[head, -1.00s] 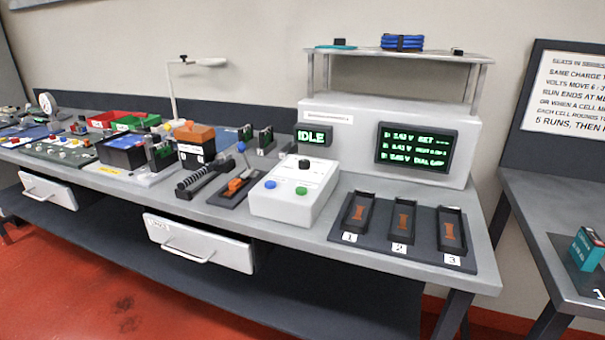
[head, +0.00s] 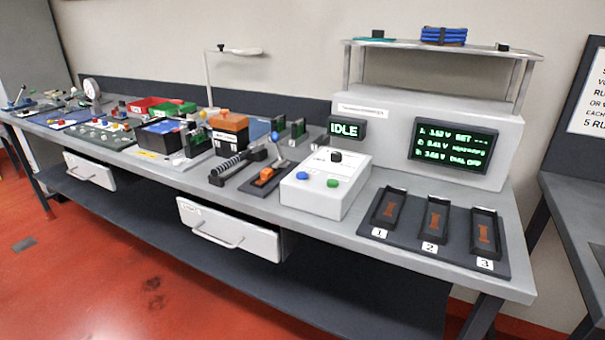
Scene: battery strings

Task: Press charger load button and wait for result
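The charger (head: 380,133) is a pale cabinet at the right of the bench. Its small display (head: 345,129) reads IDLE in green. Its larger screen (head: 453,147) shows several lines of green text, partly too small to read. In front stands a white control box (head: 318,199) with a black knob (head: 336,156), a blue-white button (head: 303,175) and a green button (head: 333,183). I cannot read which one is marked load. Three dark cell bays (head: 437,221), numbered 1, 2 and 3, look empty. Neither of my grippers is in view.
Batteries, bins and boards crowd the bench farther left. A drawer (head: 230,228) juts out below the bench front. The red floor (head: 110,255) in front is clear.

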